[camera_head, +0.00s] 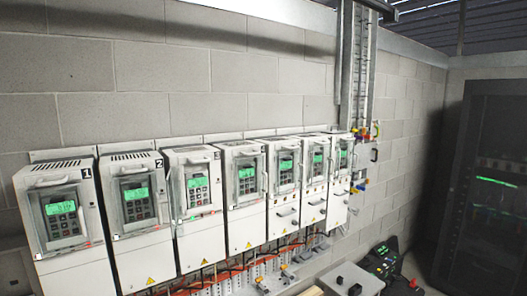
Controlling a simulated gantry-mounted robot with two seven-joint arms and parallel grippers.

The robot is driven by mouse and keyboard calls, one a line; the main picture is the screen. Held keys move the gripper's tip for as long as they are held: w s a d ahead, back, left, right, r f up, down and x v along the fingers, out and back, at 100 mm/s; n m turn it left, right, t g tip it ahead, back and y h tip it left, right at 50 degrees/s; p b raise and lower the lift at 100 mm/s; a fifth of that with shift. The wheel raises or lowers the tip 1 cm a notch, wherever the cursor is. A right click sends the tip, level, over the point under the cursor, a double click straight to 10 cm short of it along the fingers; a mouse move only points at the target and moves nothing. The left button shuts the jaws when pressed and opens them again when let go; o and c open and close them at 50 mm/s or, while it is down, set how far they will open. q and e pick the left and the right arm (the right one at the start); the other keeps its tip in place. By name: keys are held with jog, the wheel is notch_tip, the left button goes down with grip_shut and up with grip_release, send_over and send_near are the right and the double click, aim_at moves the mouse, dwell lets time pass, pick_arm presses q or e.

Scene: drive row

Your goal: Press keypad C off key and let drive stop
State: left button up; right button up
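Several white drives stand in a row along the block wall, receding to the right. The nearest, marked 1 (70,270), and the one marked 2 (147,262) are at the left. A third drive (203,243) and a fourth drive (245,222) follow, with smaller ones beyond. Each front has a dark keypad with a lit green display, such as the first keypad (62,218), the second keypad (140,206) and the third keypad (198,190). No letter C is readable, so I cannot tell which keypad is C. Neither of my grippers is in view.
Orange wiring and terminals (230,280) run beneath the drives. A grey box (350,279) and dark equipment (382,262) sit low at the right. A black cabinet (485,190) stands far right. A vertical cable tray (358,65) climbs the wall.

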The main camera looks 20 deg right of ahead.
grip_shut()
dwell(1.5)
